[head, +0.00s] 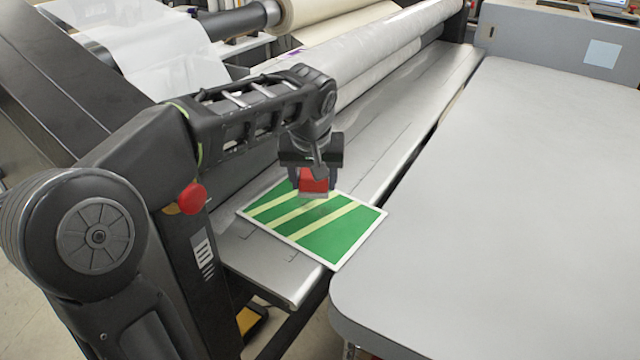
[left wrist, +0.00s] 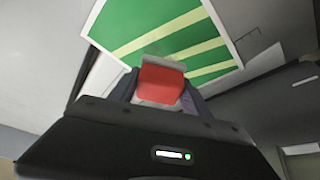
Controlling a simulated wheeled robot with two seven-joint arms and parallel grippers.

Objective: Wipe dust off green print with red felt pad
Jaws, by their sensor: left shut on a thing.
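The green print (head: 338,238), with pale yellow stripes and a white border, lies flat on the laminator's metal bed near its front end. One corner reaches toward the grey table. My left gripper (head: 313,182) is shut on the red felt pad (head: 313,180), which has a grey lower part. The pad is over the far part of the print; I cannot tell whether it touches. A faint greyish smudge, perhaps dust, shows on the print beside the pad. The left wrist view shows the red pad (left wrist: 161,84) between the fingers, with the print (left wrist: 150,28) beyond it. My right gripper is not in view.
The grey table (head: 520,200) stands to the right, with a narrow dark gap between it and the laminator bed (head: 400,130). Rollers (head: 370,60) run along the back. A red knob (head: 192,198) sits on the machine's left side.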

